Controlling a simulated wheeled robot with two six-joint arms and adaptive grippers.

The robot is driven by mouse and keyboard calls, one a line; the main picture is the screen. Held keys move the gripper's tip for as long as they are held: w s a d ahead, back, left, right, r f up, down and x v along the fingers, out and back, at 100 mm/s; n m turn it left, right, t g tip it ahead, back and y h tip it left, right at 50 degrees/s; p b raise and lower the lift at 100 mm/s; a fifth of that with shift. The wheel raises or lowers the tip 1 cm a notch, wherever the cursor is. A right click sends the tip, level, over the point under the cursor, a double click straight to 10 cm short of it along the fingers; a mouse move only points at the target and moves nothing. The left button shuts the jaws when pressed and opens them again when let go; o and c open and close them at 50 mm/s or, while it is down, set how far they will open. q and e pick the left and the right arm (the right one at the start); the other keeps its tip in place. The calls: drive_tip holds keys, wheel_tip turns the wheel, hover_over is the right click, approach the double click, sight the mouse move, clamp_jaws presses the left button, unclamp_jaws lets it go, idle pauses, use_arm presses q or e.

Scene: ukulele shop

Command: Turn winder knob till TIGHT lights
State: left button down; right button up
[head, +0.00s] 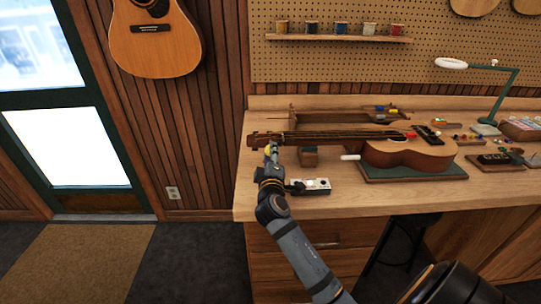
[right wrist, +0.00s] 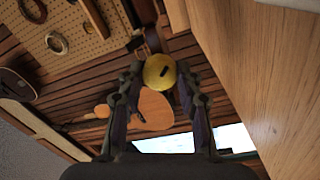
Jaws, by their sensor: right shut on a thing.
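A ukulele (head: 405,153) lies on the bench, its body on a dark green mat (head: 412,173) and its neck pointing left to the headstock (head: 259,139). The yellow round winder knob (head: 267,150) shows small at the headstock. In the right wrist view the knob (right wrist: 160,72) has a dark mark on its face and sits between the fingertips. My right gripper (head: 272,156) is shut on it; it also shows in the right wrist view (right wrist: 158,80). A small pale box (head: 315,185) lies just right of my right wrist; its lights and lettering are too small to read. My left gripper is not in view.
A small wooden block (head: 308,156) stands under the neck. A white cylinder (head: 350,157) lies beside the ukulele body. A green lamp (head: 505,95) and small parts fill the right of the bench (head: 262,205). A guitar (head: 157,45) hangs on the wall at left.

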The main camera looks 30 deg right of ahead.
drive_tip(key=shift+f, duration=0.1)
drive_tip(key=o, duration=0.9)
drive_tip(key=shift+s, duration=0.1)
drive_tip(key=v, duration=0.7)
drive_tip(key=shift+s+a, duration=0.15)
